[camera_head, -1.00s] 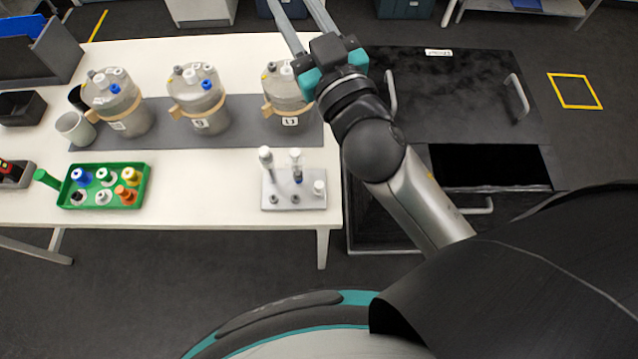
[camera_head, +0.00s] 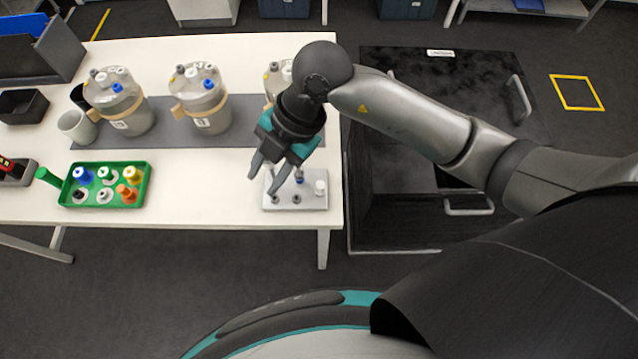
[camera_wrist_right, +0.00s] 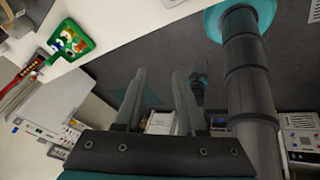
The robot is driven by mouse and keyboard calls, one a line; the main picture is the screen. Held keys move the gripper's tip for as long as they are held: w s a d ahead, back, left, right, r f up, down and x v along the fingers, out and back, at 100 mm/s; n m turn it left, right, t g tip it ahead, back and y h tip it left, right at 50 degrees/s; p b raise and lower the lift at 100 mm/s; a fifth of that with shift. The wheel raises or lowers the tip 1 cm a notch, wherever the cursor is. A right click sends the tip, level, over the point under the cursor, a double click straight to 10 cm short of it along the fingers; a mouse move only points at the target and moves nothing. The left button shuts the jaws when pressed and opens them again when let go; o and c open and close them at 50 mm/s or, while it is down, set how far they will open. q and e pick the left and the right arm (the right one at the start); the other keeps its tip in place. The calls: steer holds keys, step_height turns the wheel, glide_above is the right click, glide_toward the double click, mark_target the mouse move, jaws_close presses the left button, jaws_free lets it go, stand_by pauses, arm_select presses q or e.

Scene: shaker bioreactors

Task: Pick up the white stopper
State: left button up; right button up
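Several white pieces could be the white stopper. A white stopper-like piece (camera_head: 103,196) and another white-topped piece (camera_head: 103,174) sit in the green tray (camera_head: 66,197) on the left of the table. A short white piece (camera_head: 320,187) stands on the right of the small grey rack (camera_head: 310,203) near the table's front right edge. My right gripper (camera_head: 265,184) is open and empty above the left part of this rack, fingers pointing down toward the front. Its arm and fingers hide part of the rack. The fingers also show in the right wrist view (camera_wrist_right: 160,85). My left gripper is not in view.
Several lidded vessels (camera_head: 202,105) stand on a grey mat (camera_head: 160,137) behind; the right one is partly hidden by my arm. A white cup (camera_head: 76,127) stands left. The white table top (camera_head: 205,180) between tray and rack is clear. A black cabinet (camera_head: 440,85) stands right.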

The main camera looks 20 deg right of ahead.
steer(key=w+d+f+m+h, duration=0.25)
steer(key=d+h, duration=0.25)
steer(key=d, duration=0.5)
glide_above(320, 185)
steer(key=shift+t, duration=0.3)
steer(key=f, duration=0.8)
steer(key=shift+s+f, duration=0.2)
steer(key=shift+s, duration=0.05)
steer(key=shift+w+f+b, duration=0.15)
steer(key=shift+f+b, duration=0.05)
steer(key=shift+f, duration=1.35)
steer(key=shift+w+f+b, duration=0.1)
steer(key=shift+f+b, duration=0.1)
steer(key=shift+f, duration=1.3)
jaws_close()
